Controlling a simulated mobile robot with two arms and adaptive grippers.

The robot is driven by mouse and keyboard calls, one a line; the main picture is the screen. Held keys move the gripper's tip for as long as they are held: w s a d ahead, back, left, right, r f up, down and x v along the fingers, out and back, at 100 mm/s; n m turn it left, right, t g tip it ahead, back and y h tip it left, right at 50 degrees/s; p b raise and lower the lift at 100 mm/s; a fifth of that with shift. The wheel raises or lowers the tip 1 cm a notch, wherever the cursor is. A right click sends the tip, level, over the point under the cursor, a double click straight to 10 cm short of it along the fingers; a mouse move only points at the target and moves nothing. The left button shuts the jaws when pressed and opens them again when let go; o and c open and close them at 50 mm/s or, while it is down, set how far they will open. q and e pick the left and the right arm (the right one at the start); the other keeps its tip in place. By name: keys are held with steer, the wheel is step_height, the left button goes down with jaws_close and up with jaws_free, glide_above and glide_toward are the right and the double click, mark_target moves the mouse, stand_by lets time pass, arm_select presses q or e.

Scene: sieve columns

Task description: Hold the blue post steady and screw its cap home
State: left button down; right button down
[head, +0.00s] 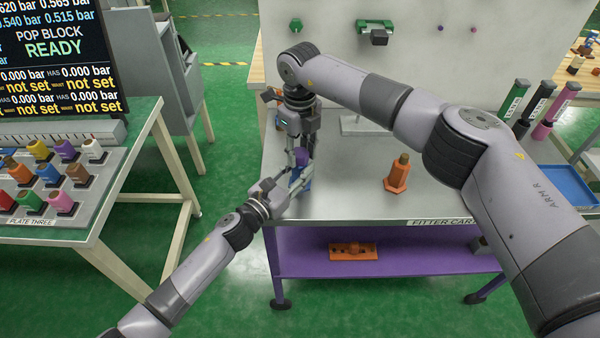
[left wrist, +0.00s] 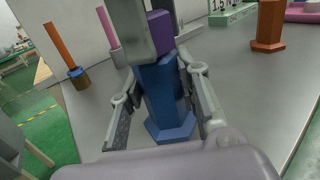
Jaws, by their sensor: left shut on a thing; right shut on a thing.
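The blue post (left wrist: 163,95) stands upright on its hexagonal foot on the grey cart top, in the left wrist view. My left gripper (left wrist: 163,82) has one finger on each side of its shaft and is shut on it. A purple cap (left wrist: 160,32) sits at the post's top; I cannot tell how far down it is threaded. In the head view the purple cap (head: 301,157) is between the fingers of my right gripper (head: 302,152), which reaches down from above and is shut on it. The post is mostly hidden there behind my left gripper (head: 299,180).
An orange post with a brown top (head: 398,176) stands to the right on the fitter cart (head: 355,205). An orange fixture (head: 353,251) lies on the purple lower shelf. At left, a rack of coloured pieces (head: 45,185) sits on another table. A blue tray (head: 568,186) is at far right.

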steer(key=m, duration=0.7)
steer(key=shift+m, duration=0.4)
steer(key=m, duration=0.9)
steer(key=c, duration=1.1)
jaws_free()
steer(key=shift+r, duration=2.2)
